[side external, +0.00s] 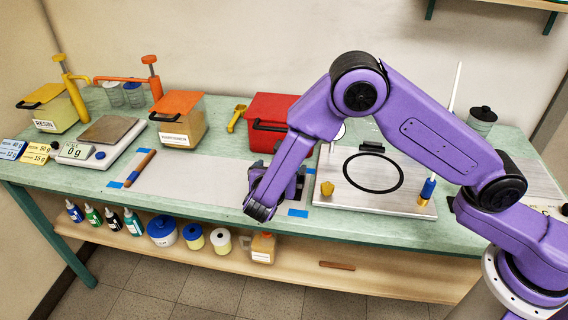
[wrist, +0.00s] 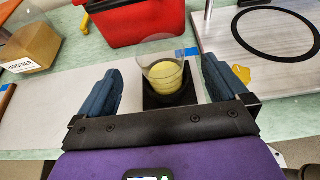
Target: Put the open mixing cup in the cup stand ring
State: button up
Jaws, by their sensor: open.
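In the wrist view, a clear open cup (wrist: 164,66) holding something yellow stands upright at a dark square stand (wrist: 170,98). The cup's lower part sits within the stand's outline; I cannot tell how deep, and the ring itself does not show clearly. My gripper (wrist: 163,87) is open, with one blue finger on each side of the cup and a visible gap on both sides. In the side external view, my gripper (side external: 270,205) is low at the table's front edge, and my arm hides most of the cup and stand.
A red bin (side external: 266,118) stands close behind the gripper. A metal plate (side external: 335,195) with a black ring (side external: 373,173) and a yellow knob (side external: 327,188) lies to the right. A pale strip (side external: 195,182) is clear.

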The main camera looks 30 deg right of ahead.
jog(key=s+d+r+m+g+y, duration=0.3)
jog(key=s+d+m, duration=0.1)
jog(key=s, duration=0.7)
jog(key=s+d+r+m+g+y, duration=0.3)
jog(key=s+d+r+m, duration=0.1)
jog(key=s, duration=0.7)
jog(key=s+d+r+m+g+y, duration=0.3)
jog(key=s+d+m, duration=0.3)
jog(key=s, duration=0.5)
jog(key=shift+s+d+r+y, duration=0.15)
jog(key=shift+s+r+y, duration=0.05)
jog(key=shift+r+y, duration=0.3)
